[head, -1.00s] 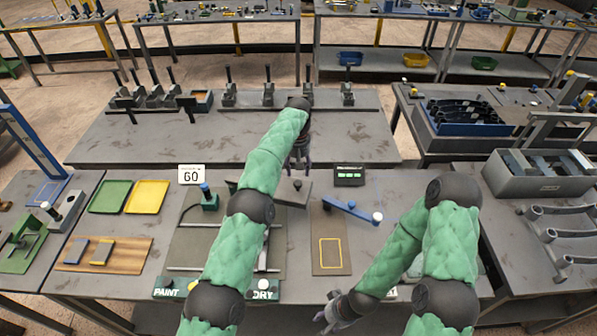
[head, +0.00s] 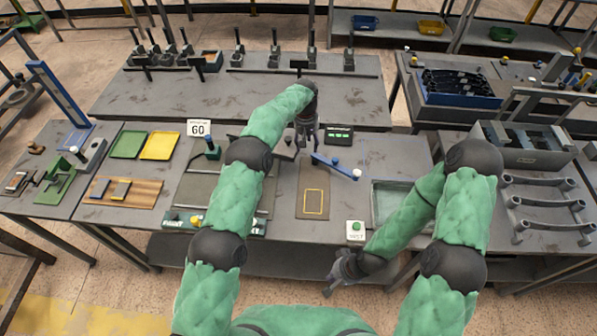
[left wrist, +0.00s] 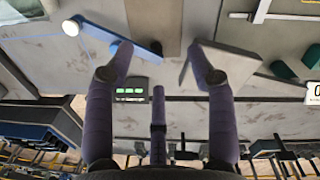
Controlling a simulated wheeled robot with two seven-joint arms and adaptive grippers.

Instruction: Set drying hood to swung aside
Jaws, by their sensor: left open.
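A dark grey flat plate (head: 284,152), which may be the drying hood, lies over the back right of the paint-and-dry station (head: 190,187). My left forearm hides part of the station and plate. My left gripper (head: 307,140) is open just right of the plate, pointing down. In the left wrist view a grey plate (left wrist: 232,65) is by the right finger of this gripper (left wrist: 158,60); I cannot tell if they touch. The blue lever (left wrist: 125,35) is by its left finger. My right gripper (head: 343,272) is off the table's front edge, holding nothing visible.
The blue lever with a white knob (head: 335,165) is right of the plate. A small black display with green lights (head: 338,136) stands behind it. A GO sign (head: 199,128) and green and yellow trays (head: 160,146) are left. A rack of upright levers (head: 292,62) stands behind.

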